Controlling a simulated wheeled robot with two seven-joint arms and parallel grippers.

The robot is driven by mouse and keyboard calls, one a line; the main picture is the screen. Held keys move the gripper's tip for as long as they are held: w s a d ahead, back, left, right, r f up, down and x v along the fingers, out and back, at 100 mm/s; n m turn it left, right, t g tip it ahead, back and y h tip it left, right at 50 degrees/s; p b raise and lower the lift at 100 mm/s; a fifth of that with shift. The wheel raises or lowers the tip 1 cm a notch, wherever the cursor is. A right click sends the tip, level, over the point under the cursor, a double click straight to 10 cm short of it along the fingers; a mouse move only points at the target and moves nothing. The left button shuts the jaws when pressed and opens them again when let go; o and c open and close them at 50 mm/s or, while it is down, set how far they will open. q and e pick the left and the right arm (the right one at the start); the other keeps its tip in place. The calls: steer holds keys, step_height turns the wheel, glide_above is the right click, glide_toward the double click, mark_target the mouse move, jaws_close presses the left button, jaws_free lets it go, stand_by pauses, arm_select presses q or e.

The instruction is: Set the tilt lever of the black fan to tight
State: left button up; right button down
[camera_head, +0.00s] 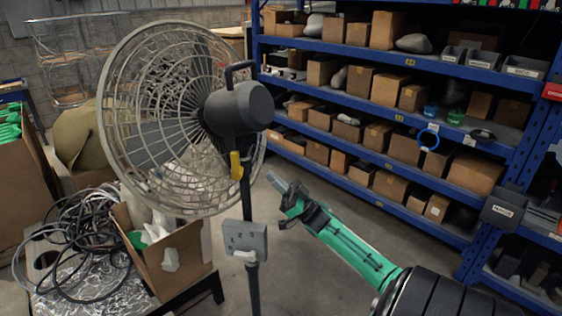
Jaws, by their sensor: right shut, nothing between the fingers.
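The black fan (240,108) stands upright at the left centre, with a round wire cage (118,120) facing left and a dark motor housing with a handle on top. A yellow lever (235,165) sits just below the motor housing, on the pole. A grey control box (245,238) is mounted lower on the pole. My right gripper (272,178) is shut and empty. It is to the right of the pole, a little lower than the yellow lever and apart from it in the picture. My left gripper is not in view.
A blue shelf rack (395,118) with several cardboard boxes fills the back and right. An open cardboard box (185,262) and tangled black cables (75,235) lie on a low table at the lower left. Bare floor (310,280) shows right of the pole.

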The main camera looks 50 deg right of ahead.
mark_target(239, 160)
steer(key=w+a+r, duration=0.1)
steer(key=w+a+r+p, duration=0.1)
steer(key=w, duration=0.1)
steer(key=w+r+p, duration=0.1)
steer(key=w, duration=0.1)
steer(key=shift+w+a+r, duration=0.1)
steer(key=shift+a, duration=0.3)
steer(key=shift+w+a+p, duration=0.3)
steer(key=shift+w+p, duration=0.05)
steer(key=shift+w, duration=0.15)
steer(key=r+g+h+p, duration=0.1)
steer(key=g+p, duration=0.1)
steer(key=p, duration=0.1)
steer(key=shift+w+r+p, duration=0.1)
steer(key=shift+w+p, duration=0.1)
steer(key=shift+p, duration=0.15)
steer(key=shift+w+a+g+p, duration=0.2)
steer(key=shift+g+p, duration=0.1)
steer(key=shift+p, duration=0.2)
steer(key=shift+f, duration=0.2)
steer(key=shift+s+f, duration=0.1)
